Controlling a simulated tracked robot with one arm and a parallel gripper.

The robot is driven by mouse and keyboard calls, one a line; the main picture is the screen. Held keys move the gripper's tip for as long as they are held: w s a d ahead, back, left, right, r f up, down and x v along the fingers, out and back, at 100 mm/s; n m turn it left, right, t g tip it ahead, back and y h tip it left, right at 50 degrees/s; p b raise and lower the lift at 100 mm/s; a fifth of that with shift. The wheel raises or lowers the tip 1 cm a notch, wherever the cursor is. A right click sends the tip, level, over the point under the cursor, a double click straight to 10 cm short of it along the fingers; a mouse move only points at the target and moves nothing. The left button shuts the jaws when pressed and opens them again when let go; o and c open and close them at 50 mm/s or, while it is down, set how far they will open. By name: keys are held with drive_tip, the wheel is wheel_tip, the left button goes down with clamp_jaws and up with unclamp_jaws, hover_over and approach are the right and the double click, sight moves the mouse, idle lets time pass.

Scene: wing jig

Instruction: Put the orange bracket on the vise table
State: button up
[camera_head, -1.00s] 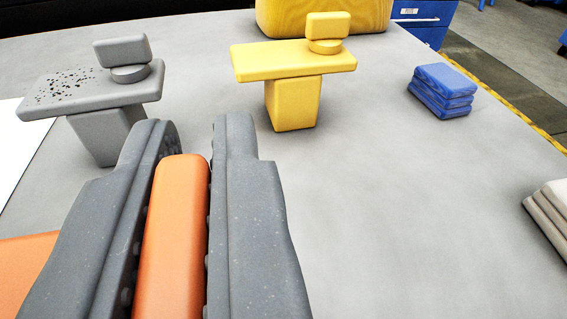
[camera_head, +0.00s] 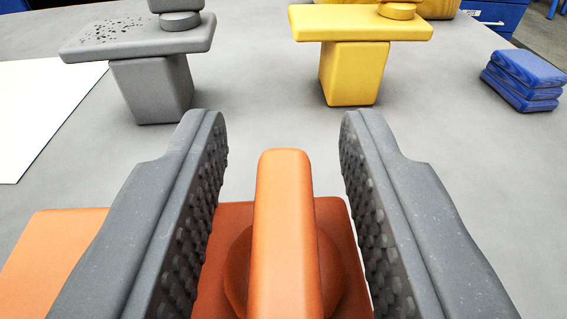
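The orange bracket (camera_head: 285,225) is at the bottom middle of the head view. It has an upright block on a round disc above a flat plate, and the plate reaches out to the left behind my left finger. My gripper (camera_head: 283,125) is open, with one ridged grey finger on each side of the upright block. A gap shows between the block and each finger. The bracket's underside and what it rests on are hidden. No vise can be made out in view.
A grey bracket (camera_head: 150,85) stands ahead to the left and a yellow bracket (camera_head: 355,70) ahead to the right on the grey tabletop (camera_head: 455,140). Stacked blue pieces (camera_head: 522,80) lie at the right. A white sheet (camera_head: 45,105) lies at the left. The right side is mostly clear.

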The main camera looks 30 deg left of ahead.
drive_tip(key=shift+s, duration=0.1)
drive_tip(key=p+v, duration=0.2)
drive_tip(key=v, duration=0.9)
drive_tip(key=shift+s+d, duration=0.25)
drive_tip(key=shift+s, duration=0.1)
drive_tip(key=w+d+r+t+h, duration=0.1)
drive_tip(key=w+d+r+h, duration=0.15)
drive_tip(key=r, duration=0.45)
drive_tip(key=w+d+r+t+h, duration=0.1)
drive_tip(key=w+r+h, duration=0.15)
drive_tip(key=r, duration=0.35)
wheel_tip(320, 180, up, 21)
drive_tip(key=s+m+t+h, duration=0.1)
drive_tip(key=s+m+h, duration=0.1)
drive_tip(key=m+h, duration=0.25)
drive_tip(key=s+a+r, duration=0.3)
drive_tip(key=s+r, duration=0.2)
drive_tip(key=s, duration=0.1)
drive_tip(key=s+a+r+m+g, duration=0.1)
drive_tip(key=s+a+r, duration=0.1)
drive_tip(key=s+r, duration=0.3)
drive_tip(key=s+a+r+y, duration=0.1)
drive_tip(key=s+a+r, duration=0.2)
drive_tip(key=s+r, duration=0.2)
drive_tip(key=shift+s+a+r+m+g, duration=0.2)
drive_tip(key=shift+s+a+m+g, duration=0.15)
drive_tip(key=shift+s, duration=0.9)
